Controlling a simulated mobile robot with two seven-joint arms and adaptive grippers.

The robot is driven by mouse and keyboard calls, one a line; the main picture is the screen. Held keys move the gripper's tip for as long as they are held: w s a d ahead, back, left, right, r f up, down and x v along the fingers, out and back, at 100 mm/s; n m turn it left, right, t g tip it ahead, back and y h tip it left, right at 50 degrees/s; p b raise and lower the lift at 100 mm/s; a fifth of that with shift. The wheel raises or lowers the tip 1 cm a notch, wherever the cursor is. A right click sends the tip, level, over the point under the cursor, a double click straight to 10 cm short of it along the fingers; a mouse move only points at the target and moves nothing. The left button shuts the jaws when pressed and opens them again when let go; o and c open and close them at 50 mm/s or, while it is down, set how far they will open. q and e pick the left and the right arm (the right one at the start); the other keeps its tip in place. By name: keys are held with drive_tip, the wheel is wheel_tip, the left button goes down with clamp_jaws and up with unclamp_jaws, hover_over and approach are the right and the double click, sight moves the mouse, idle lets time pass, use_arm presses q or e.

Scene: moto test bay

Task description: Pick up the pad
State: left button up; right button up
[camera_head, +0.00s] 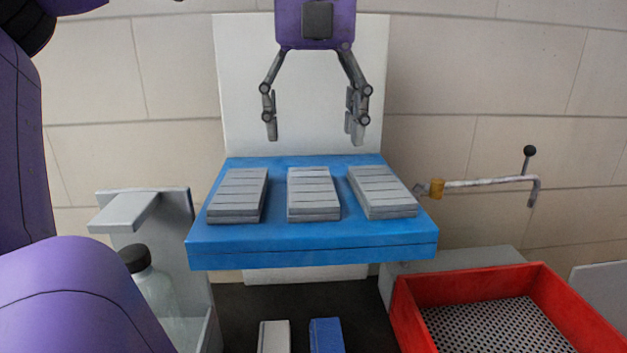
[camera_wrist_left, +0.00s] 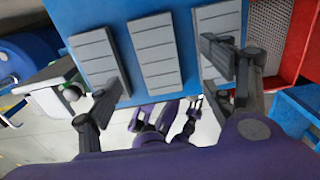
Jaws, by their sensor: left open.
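Three grey ribbed pads lie side by side on a blue platform (camera_head: 312,258): a left pad (camera_head: 238,194), a middle pad (camera_head: 313,193) and a right pad (camera_head: 382,191). My left gripper (camera_head: 314,134) is open and empty. In the head view its fingers hang above the back of the platform, apart from the pads. In the left wrist view its spread fingers (camera_wrist_left: 162,76) stand in front of the pads (camera_wrist_left: 154,55) and partly cover the right one. A smaller purple part with grey finger-like links (camera_wrist_left: 165,128) shows below, perhaps my right gripper; its state is unclear.
A red bin (camera_head: 415,318) with a perforated floor stands at front right. A lever with a black knob (camera_head: 530,152) juts out right of the platform. A clear bottle with a black cap (camera_head: 137,258) stands at left. White and blue blocks (camera_head: 326,336) sit below.

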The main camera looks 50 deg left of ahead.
sight(310, 184)
use_arm(q)
drive_tip(key=f, duration=0.4)
drive_tip(key=f+p, duration=0.1)
drive_tip(key=f, duration=0.1)
drive_tip(key=shift+s+d+f, duration=0.1)
drive_tip(key=shift+s+f, duration=0.05)
drive_tip(key=shift+s, duration=0.25)
drive_tip(key=shift+f, duration=0.55)
drive_tip(key=c, duration=1)
